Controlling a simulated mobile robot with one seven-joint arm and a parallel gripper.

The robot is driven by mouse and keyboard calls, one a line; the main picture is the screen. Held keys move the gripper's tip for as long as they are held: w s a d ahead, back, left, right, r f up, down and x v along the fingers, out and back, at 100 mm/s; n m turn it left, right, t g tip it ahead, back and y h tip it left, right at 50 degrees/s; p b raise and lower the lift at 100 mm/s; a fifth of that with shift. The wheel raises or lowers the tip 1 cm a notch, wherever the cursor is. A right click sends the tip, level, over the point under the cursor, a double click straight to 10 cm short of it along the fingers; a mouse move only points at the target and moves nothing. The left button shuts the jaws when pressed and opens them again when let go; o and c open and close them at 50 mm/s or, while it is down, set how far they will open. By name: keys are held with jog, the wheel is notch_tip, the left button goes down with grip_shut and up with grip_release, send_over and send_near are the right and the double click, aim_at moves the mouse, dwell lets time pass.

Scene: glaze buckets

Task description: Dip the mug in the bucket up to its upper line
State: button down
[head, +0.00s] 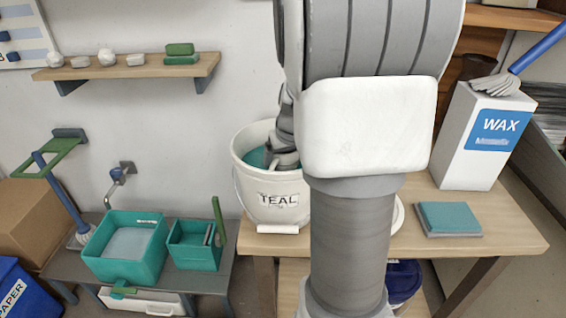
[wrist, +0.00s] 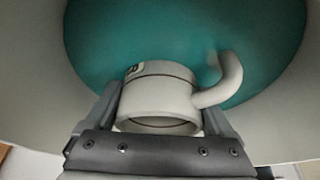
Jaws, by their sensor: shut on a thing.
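The white bucket (head: 275,215) labelled TEAL stands at the left end of the wooden table, and teal glaze (wrist: 95,45) fills its inside. My gripper (wrist: 160,106) reaches down inside the bucket and is shut on the pale grey mug (wrist: 150,98). My arm hides part of the bucket in the head view.
A white WAX box (head: 482,140) with a brush on top and a teal sponge-like block (head: 447,217) are on the table (head: 500,240) to the right. A low bench at left holds teal tubs (head: 125,268). The bucket walls surround the gripper closely.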

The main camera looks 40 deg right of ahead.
jog(key=shift+s+a+f+b, duration=0.1)
jog(key=shift+f+b, duration=0.1)
jog(key=shift+f, duration=0.2)
jog(key=shift+s+f+b, duration=0.1)
jog(key=shift+f+b, duration=0.05)
jog(key=shift+f, duration=0.2)
jog(key=shift+a+f+b, duration=0.25)
jog(key=shift+f+b, duration=0.35)
jog(key=shift+b, duration=0.1)
dwell(0.5)
jog(key=shift+r, duration=0.15)
dwell(0.6)
jog(key=shift+w+r+p, duration=0.2)
jog(key=shift+r+p, duration=0.4)
jog(key=shift+p, duration=0.1)
jog(key=r+p, duration=0.1)
jog(key=r, duration=0.1)
jog(key=r+p, duration=0.3)
jog(key=r, duration=0.1)
jog(key=shift+w+d+r+p, duration=0.1)
jog(key=shift+d+r+p, duration=0.1)
jog(key=shift+d+p, duration=0.1)
jog(key=shift+r, duration=0.25)
dwell(0.8)
